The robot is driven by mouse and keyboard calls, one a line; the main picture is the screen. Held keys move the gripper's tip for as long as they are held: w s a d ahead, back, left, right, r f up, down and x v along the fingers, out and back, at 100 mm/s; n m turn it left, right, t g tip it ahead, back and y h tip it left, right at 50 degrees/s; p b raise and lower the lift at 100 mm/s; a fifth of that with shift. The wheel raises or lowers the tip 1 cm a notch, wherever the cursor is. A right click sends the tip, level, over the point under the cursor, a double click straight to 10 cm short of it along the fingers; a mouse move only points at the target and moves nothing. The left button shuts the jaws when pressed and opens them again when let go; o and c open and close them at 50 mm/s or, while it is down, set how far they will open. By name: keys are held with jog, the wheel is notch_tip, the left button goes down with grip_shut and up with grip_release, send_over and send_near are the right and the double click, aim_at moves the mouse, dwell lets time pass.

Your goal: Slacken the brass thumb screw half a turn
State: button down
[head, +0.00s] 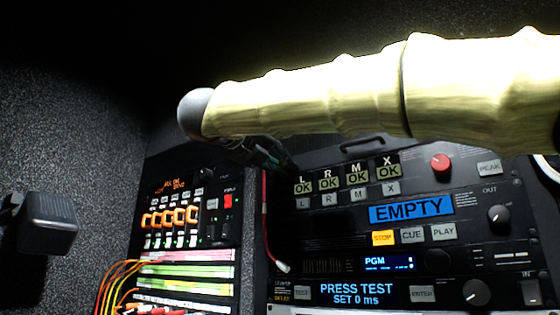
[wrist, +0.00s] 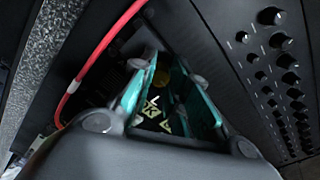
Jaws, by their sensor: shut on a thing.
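A small, dim brass-coloured thing, which looks like the brass thumb screw (wrist: 161,77), shows between the fingertips in the wrist view. It is dark there and its outline is hard to make out. My gripper (wrist: 171,72) has teal fingers that reach away from the camera and are shut on it. In the head view my gripper (head: 278,156) is mostly hidden under my pale yellow arm, in front of the upper part of the rack. The screw cannot be seen in the head view.
A red cable (wrist: 91,65) runs close beside my gripper. A knob panel (wrist: 272,75) stands at its right. In the head view, a lit EMPTY display (head: 411,209) and a red knob (head: 440,163) sit on the rack. Orange cables (head: 112,280) hang at the lower left.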

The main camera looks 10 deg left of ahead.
jog(key=n+p, duration=0.1)
jog(key=n, duration=0.2)
jog(key=shift+f+n, duration=0.1)
jog(key=shift+n, duration=0.2)
jog(key=shift+n+h+p, duration=0.4)
jog(key=shift+n+p, duration=2.95)
jog(key=shift+n, duration=3.25)
jog(key=c, duration=1.3)
grip_release()
jog(key=shift+c, duration=0.2)
